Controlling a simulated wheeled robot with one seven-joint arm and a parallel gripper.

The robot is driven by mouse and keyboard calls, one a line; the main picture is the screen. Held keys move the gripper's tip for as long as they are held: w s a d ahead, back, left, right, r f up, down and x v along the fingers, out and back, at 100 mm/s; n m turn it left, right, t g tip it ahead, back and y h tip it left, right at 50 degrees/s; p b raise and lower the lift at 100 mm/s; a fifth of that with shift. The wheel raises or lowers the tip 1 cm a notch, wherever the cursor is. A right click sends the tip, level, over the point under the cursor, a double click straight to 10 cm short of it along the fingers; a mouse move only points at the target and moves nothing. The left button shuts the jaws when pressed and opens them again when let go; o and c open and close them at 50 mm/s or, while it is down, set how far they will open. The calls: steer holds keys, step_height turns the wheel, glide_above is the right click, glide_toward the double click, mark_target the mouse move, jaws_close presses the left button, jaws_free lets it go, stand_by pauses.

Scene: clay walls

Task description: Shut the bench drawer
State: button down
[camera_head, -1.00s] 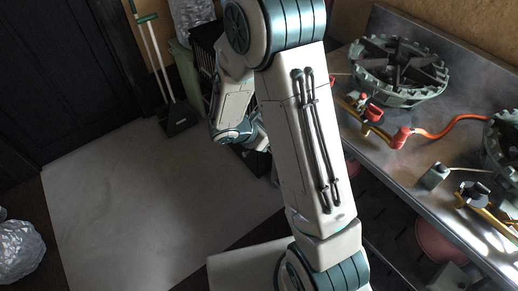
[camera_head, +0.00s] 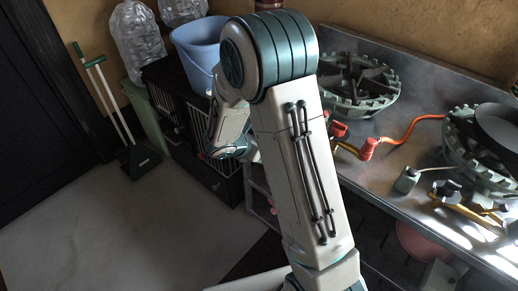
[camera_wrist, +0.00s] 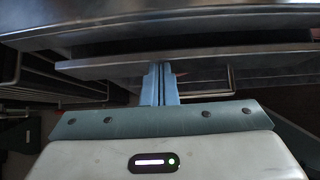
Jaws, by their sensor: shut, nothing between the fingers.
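The steel bench (camera_head: 385,193) runs along the right wall in the head view. In the wrist view, its top edge (camera_wrist: 230,20) crosses the upper part of the picture. Below that, a grey metal ledge that looks like the drawer front (camera_wrist: 105,66) runs across, with a dark gap above it. How far the drawer stands out is hard to tell. My gripper (camera_wrist: 160,70) is shut and empty, its blue fingers pointing at this ledge; whether they touch it is unclear. My arm hides the gripper and the drawer in the head view.
Burners (camera_head: 355,85), a red valve (camera_head: 367,148) and an orange hose (camera_head: 412,125) lie on the bench. A blue bucket (camera_head: 197,50) stands on a black barred cabinet (camera_head: 228,180) beyond my arm. A dustpan (camera_head: 140,160) stands left. The grey floor (camera_head: 120,235) is open.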

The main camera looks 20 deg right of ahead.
steer(key=shift+s+a, duration=0.2)
steer(key=shift+a, duration=0.15)
steer(key=s+a+f+p+v, duration=0.1)
steer(key=f+p+v, duration=0.1)
steer(key=v, duration=1)
steer(key=s+d+r+g+y+b, duration=0.25)
steer(key=d+r+g+y, duration=0.2)
steer(key=d, duration=0.35)
steer(key=shift+t+y, duration=0.25)
steer(key=shift+t, duration=0.3)
steer(key=b+x, duration=0.1)
steer(key=x, duration=0.2)
steer(key=d+b+x, duration=0.1)
steer(key=x, duration=0.3)
steer(key=d+b+x, duration=0.1)
steer(key=b+x, duration=0.1)
steer(key=x, duration=0.2)
steer(key=shift+w+d+r, duration=0.25)
steer(key=shift+w+d, duration=0.3)
steer(key=shift+d, duration=0.1)
